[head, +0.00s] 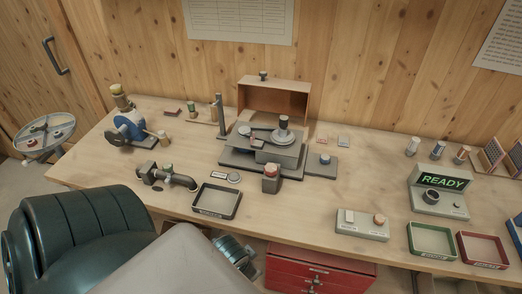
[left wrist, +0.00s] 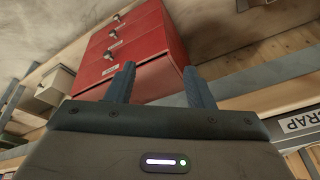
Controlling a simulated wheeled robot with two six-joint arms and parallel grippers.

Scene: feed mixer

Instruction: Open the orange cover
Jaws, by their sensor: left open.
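The orange-brown cover (head: 287,84) is a box-shaped hood with a small dark knob on top, at the back of the table in the head view. It stands at the rear of a grey machine (head: 232,159), with its hollow side facing me. The machine's round plate and blocks show uncovered in front of it. My left gripper (left wrist: 159,75) shows in the left wrist view, open and with nothing between its fingers. It points towards the red drawer cabinet, away from the cover. My right gripper is in neither view.
The red drawer cabinet (head: 318,274) stands under the table's front edge. A dark tray (head: 236,203), a green tray (head: 432,241), a red tray (head: 483,250) and a READY display (head: 441,182) stand on the table. A dark post (head: 220,116) rises left of the cover.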

